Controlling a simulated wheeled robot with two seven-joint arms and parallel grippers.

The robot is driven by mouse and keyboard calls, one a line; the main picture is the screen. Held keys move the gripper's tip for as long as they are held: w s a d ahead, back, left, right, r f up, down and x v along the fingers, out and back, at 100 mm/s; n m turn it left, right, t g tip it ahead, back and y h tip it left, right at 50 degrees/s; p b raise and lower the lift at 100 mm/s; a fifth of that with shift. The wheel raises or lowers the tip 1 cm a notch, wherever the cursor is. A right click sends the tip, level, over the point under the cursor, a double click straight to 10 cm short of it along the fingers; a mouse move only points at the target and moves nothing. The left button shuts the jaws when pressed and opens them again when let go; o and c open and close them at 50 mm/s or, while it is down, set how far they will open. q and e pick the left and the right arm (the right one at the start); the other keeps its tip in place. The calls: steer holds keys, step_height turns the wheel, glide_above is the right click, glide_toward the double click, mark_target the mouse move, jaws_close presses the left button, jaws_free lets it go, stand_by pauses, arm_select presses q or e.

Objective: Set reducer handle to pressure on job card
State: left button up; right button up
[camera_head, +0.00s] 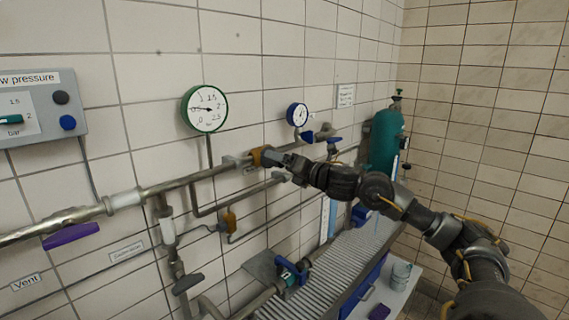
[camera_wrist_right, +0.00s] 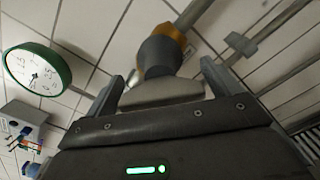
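The reducer (camera_head: 258,156) has an orange-brown body on the wall pipe. In the right wrist view its orange part (camera_wrist_right: 181,36), dark grey neck and pale flat handle (camera_wrist_right: 160,93) show. My right gripper (camera_head: 285,159) is at the reducer. In the wrist view its two fingers (camera_wrist_right: 163,82) stand wide apart, with the handle between them; I cannot tell whether they press on it. My left gripper is out of view.
A grey box (camera_head: 66,88) at left reads "w pressure" and "bar". A smaller blue gauge (camera_head: 297,115) and a teal cylinder (camera_head: 386,139) are further right. A purple lever (camera_head: 71,236) sits below the left pipe. A ribbed counter (camera_head: 330,270) lies below my right arm.

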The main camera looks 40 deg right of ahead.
steer(key=c, duration=0.8)
